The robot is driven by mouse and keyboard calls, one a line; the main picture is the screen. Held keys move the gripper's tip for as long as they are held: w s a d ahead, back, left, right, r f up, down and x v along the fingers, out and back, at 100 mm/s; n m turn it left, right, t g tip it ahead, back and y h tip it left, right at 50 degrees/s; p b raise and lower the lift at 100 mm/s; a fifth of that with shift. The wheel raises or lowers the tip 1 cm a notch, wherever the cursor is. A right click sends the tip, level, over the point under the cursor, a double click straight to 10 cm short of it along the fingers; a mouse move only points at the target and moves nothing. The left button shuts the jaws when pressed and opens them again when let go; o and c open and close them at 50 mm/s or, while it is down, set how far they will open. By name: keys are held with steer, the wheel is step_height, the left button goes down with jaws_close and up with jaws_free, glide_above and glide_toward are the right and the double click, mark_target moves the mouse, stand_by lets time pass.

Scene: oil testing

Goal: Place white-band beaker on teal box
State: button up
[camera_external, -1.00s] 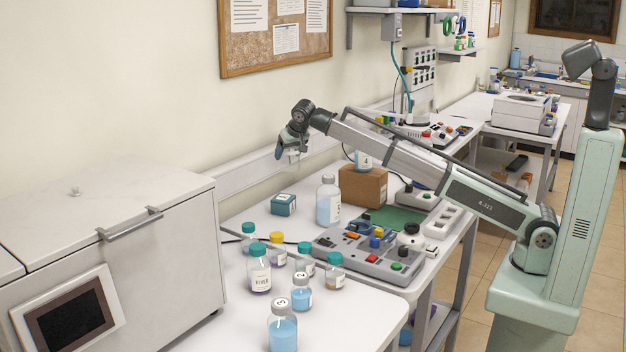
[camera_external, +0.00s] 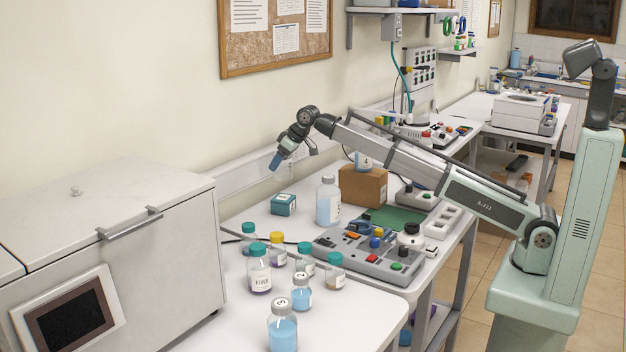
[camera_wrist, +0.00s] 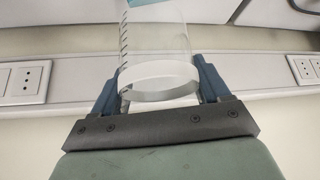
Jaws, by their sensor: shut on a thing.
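The white-band beaker (camera_wrist: 158,76) is a clear glass vessel with dark graduation marks and a white band. In the wrist view it sits between the blue fingers of my gripper (camera_wrist: 158,92), which is shut on it. In the external view my gripper (camera_external: 277,160) hangs in the air near the wall, above the back of the bench, and the beaker cannot be made out clearly there. The teal box (camera_external: 283,205) stands on the bench below my gripper, with a gap between them. Its top looks clear.
A large clear bottle (camera_external: 328,201) stands right of the teal box, before a cardboard box (camera_external: 363,187). Several small bottles, one with a yellow cap (camera_external: 277,238), stand in front. A grey control panel (camera_external: 368,252) lies to the right. A white chest (camera_external: 110,245) is at left.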

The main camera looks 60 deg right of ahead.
mark_target(291, 162)
steer(key=shift+f, duration=3.6)
steer(key=shift+f, duration=0.1)
steer(key=o, duration=1.1)
steer(key=v, duration=1.2)
